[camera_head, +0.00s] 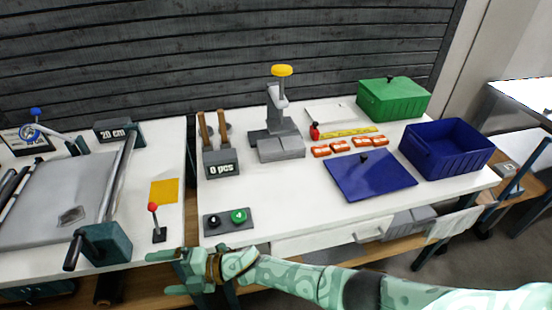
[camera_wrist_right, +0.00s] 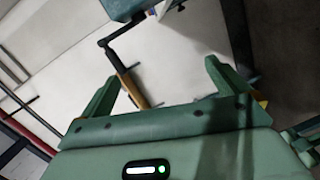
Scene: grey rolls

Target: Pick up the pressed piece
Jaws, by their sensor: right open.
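A small grey piece (camera_head: 72,215) lies on the flat bed of the roller machine (camera_head: 40,200) at the left. A grey hand press (camera_head: 282,120) with a yellow knob stands on the white table, with grey blocks (camera_head: 281,149) at its foot. I cannot tell which of these is the pressed piece. My right gripper (camera_head: 162,273) is open and empty at the tables' front edge, right of the roller machine's crank box and apart from the grey piece. Its two fingers also show spread in the right wrist view (camera_wrist_right: 160,82). My left gripper is out of view.
A red-knobbed lever (camera_head: 155,222), a button box (camera_head: 229,221) and a "0 pcs" counter (camera_head: 222,164) stand near the front. A blue lid (camera_head: 371,181), a blue bin (camera_head: 446,149), a green lidded box (camera_head: 393,99) and several orange pieces (camera_head: 343,145) are farther right.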

